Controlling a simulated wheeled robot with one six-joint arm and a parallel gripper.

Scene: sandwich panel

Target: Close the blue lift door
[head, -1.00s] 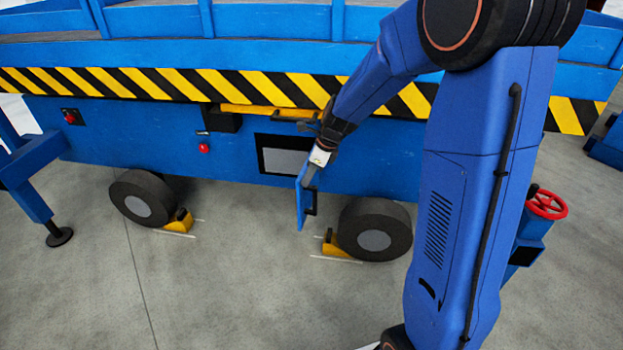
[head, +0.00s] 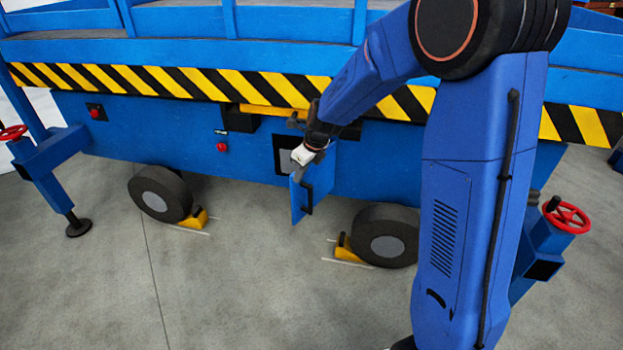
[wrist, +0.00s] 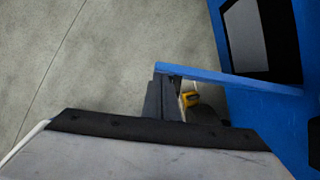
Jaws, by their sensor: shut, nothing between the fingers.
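The blue lift door (head: 322,178) stands partly open on the lift's side, its black handle (head: 307,198) facing outward. It partly covers the black-framed opening (head: 281,158), which has a grey inside. In the wrist view the door (wrist: 225,78) shows nearly edge-on, with the opening (wrist: 262,30) beyond it. My gripper (head: 298,174) is shut and empty at the door's free edge, on the outer side. In the wrist view its fingers (wrist: 164,98) are right beside the door's edge; I cannot tell whether they touch.
The lift's wheels (head: 160,194) stand on the floor with yellow chocks (head: 346,250). A stabilizer leg with a red handwheel (head: 567,218) is at right, another leg (head: 52,180) at left. A striped rail (head: 180,83) runs above the door. The floor in front is clear.

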